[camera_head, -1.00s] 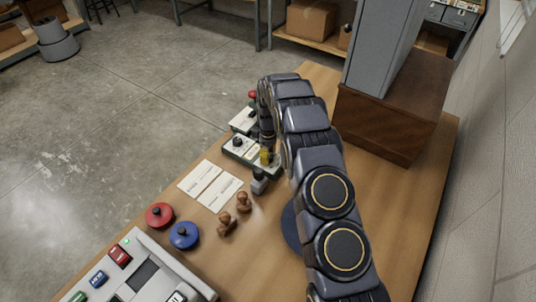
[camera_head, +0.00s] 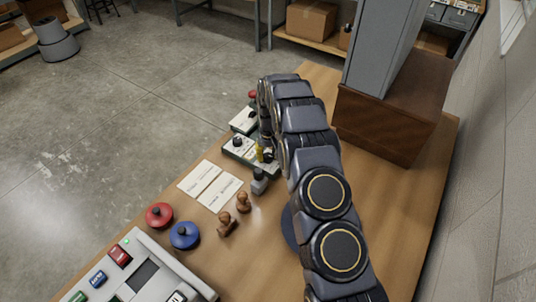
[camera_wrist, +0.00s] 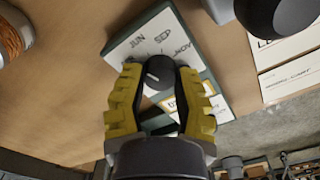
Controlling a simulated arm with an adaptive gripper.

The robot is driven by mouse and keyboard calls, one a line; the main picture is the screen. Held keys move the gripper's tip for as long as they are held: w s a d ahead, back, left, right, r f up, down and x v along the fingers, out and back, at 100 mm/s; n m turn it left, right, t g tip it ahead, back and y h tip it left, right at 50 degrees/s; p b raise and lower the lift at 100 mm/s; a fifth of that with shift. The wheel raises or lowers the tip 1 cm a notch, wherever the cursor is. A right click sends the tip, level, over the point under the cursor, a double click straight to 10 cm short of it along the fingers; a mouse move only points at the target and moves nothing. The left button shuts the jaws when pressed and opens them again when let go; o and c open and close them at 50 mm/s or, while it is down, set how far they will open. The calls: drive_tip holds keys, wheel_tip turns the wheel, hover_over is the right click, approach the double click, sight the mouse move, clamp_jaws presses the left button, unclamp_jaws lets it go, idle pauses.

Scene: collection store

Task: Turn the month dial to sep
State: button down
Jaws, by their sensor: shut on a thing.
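The month dial's box (camera_head: 237,151) is a pale-faced unit with a dark green edge on the table. In the wrist view its face (camera_wrist: 143,43) shows printed months, with JUN, SEP and NOV readable and other marks partly covered. The dark round knob (camera_wrist: 159,74) bears a short white line; I cannot tell which month it points to. My gripper (camera_wrist: 157,82) has yellow ribbed fingers shut on the knob from both sides. In the head view my gripper (camera_head: 260,153) is over the right part of the box, and my arm hides some of it.
Another small box (camera_head: 244,120) with a knob stands behind. A grey-capped object (camera_head: 259,181) stands close in front. Cream cards (camera_head: 210,183), wooden stamps (camera_head: 227,222), a red lidded disc (camera_head: 159,215) and a blue one (camera_head: 184,235) lie nearer. A wooden cabinet (camera_head: 390,115) stands right.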

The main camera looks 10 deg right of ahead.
sight(268, 155)
drive_tip(key=m, duration=0.5)
drive_tip(key=shift+s+f+m, duration=0.1)
drive_tip(key=shift+m, duration=0.2)
drive_tip(key=m, duration=0.5)
drive_tip(key=shift+m, duration=0.3)
drive_tip(key=c, duration=0.7)
unclamp_jaws()
wheel_tip(268, 155, up, 12)
drive_tip(key=shift+r, duration=0.1)
